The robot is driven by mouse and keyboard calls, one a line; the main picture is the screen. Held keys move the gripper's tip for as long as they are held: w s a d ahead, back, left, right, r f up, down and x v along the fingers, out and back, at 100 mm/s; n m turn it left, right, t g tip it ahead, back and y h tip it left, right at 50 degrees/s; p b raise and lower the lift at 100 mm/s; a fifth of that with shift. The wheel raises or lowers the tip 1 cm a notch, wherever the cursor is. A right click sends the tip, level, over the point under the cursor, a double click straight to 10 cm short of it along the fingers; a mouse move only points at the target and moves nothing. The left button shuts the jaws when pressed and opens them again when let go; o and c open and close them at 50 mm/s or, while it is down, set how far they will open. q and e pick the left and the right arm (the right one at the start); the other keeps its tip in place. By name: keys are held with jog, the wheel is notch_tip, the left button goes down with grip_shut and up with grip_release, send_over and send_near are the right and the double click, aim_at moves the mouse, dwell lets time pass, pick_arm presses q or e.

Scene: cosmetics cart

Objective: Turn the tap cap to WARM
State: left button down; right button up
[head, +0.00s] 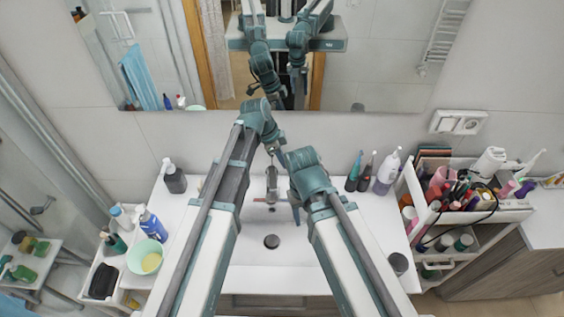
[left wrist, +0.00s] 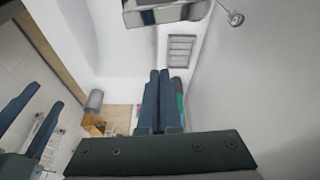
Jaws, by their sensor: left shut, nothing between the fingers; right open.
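The chrome tap (head: 271,184) stands at the back middle of the white sink, between my two arms. Its cap is small and partly hidden, and I cannot read any WARM mark. A shiny metal part, seemingly the tap (left wrist: 165,13), shows at the top of the left wrist view. My left gripper (head: 275,156) is above and behind the tap; its fingers (left wrist: 158,100) are together and empty in the left wrist view. My right gripper (head: 297,208) is low at the tap's right side; its two fingers (left wrist: 32,118) stand apart at the left of the left wrist view.
The sink basin with its dark drain (head: 272,241) is empty. A dark soap bottle (head: 175,180) stands left of the tap, several bottles (head: 386,173) stand right. A crowded cosmetics cart (head: 463,195) is at the right, a green bowl (head: 146,257) at the left. A mirror rises behind.

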aim_at(275, 180)
pick_arm(q)
jog(key=b+x, duration=0.8)
jog(key=x, duration=0.1)
jog(key=a, duration=0.3)
jog(key=a+p, duration=0.1)
jog(key=shift+s+a+r, duration=0.15)
jog(key=shift+r, duration=0.2)
jog(key=shift+s+a, duration=0.15)
jog(key=shift+a, duration=0.65)
jog(key=shift+d, duration=0.1)
